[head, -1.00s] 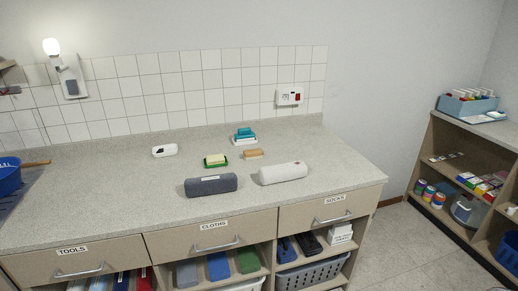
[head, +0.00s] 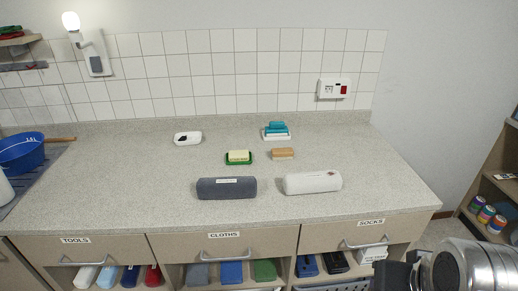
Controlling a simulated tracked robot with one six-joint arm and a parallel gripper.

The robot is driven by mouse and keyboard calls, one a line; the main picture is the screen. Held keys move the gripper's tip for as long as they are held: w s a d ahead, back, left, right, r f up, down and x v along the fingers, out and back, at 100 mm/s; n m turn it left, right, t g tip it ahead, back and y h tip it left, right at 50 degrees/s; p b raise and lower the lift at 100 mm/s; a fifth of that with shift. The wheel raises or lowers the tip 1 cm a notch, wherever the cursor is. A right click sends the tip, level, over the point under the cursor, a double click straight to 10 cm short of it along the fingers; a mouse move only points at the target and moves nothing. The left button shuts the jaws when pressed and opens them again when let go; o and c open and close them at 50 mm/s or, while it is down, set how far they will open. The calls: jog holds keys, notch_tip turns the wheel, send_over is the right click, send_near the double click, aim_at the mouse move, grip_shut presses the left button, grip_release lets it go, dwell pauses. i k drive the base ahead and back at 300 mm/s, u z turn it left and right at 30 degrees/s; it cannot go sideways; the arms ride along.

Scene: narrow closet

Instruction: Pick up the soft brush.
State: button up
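Several small items lie on the speckled grey worktop (head: 120,205) in the head view. A tan, wood-coloured block (head: 283,153) looks like a small brush; its bristles are too small to make out. Left of it is a green and cream block (head: 238,157). Behind it a teal block (head: 275,128) rests on a white base. I cannot tell for sure which one is the soft brush. My silver and dark arm shows at the bottom right corner, in front of the worktop and apart from these items. My gripper's fingers cannot be made out there.
A dark grey roll (head: 226,188) and a white roll (head: 313,182) lie in front of the small items. A white device (head: 188,138) lies behind left. A blue basin (head: 21,152) stands far left. A tiled wall closes the back; a shelf unit (head: 490,185) stands right.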

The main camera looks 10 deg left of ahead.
aim_at(278, 154)
jog(key=u, duration=0.5)
jog(key=i, duration=0.9)
jog(key=u, duration=0.5)
